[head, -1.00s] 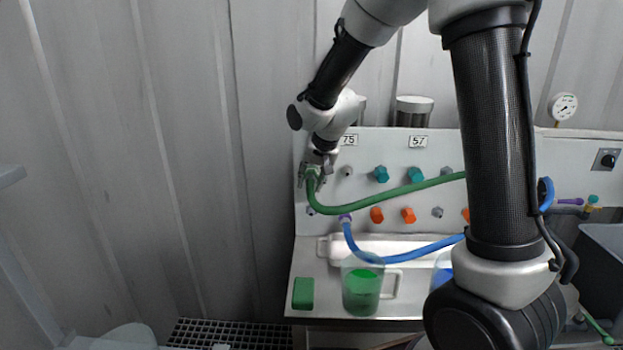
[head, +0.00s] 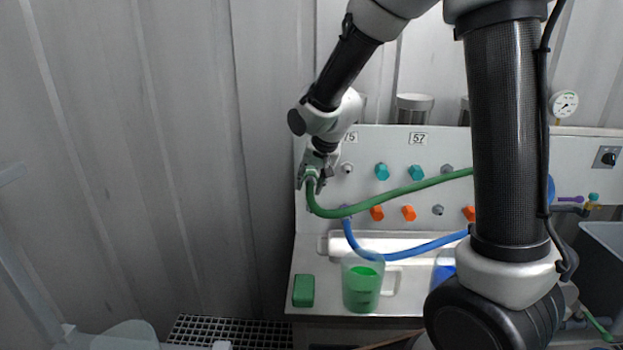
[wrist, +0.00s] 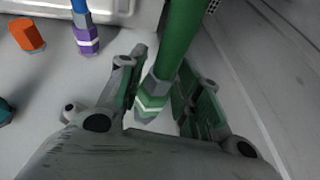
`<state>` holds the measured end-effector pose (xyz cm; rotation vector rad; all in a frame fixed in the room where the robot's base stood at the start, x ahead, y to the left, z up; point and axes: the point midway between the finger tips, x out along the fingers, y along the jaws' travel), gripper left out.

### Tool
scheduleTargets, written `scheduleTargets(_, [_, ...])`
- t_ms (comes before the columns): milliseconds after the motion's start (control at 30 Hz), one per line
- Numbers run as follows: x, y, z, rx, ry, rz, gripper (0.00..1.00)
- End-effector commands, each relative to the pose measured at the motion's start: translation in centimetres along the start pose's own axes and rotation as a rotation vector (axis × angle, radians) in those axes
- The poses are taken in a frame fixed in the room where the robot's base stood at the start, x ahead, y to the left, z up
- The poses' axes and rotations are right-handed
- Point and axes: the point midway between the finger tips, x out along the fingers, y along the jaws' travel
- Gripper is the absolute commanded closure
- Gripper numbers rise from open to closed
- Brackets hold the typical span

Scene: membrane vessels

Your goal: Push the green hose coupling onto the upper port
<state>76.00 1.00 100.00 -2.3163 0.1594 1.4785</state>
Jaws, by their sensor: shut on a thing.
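My gripper (head: 314,176) is at the left end of the white panel, in front of its upper row of ports. It is shut on the green hose coupling (wrist: 151,97), a banded green and white piece between the two fingers in the wrist view. The green hose (head: 400,190) hangs from the coupling and sweeps right, passing behind my arm. A small grey upper-row port (head: 347,169) shows just right of the gripper. Whatever port is directly behind the gripper is hidden, and I cannot tell whether the coupling touches one.
A blue hose (head: 415,252) ends at a purple coupling (wrist: 87,38) in the lower row. Teal caps (head: 381,172) and orange caps (head: 376,213) sit to the right. A green-filled jug (head: 361,287) and a green block (head: 303,291) stand on the bench below.

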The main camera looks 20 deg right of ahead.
Motion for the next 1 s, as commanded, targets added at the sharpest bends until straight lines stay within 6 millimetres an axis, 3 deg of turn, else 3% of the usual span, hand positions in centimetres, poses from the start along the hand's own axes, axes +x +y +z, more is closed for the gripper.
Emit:
scheduleTargets(533, [-0.9,0.0,2.2,0.001,0.000,0.000,0.99])
scheduleTargets(1000, [-1.1,0.0,2.5,0.001,0.001,0.000,0.99])
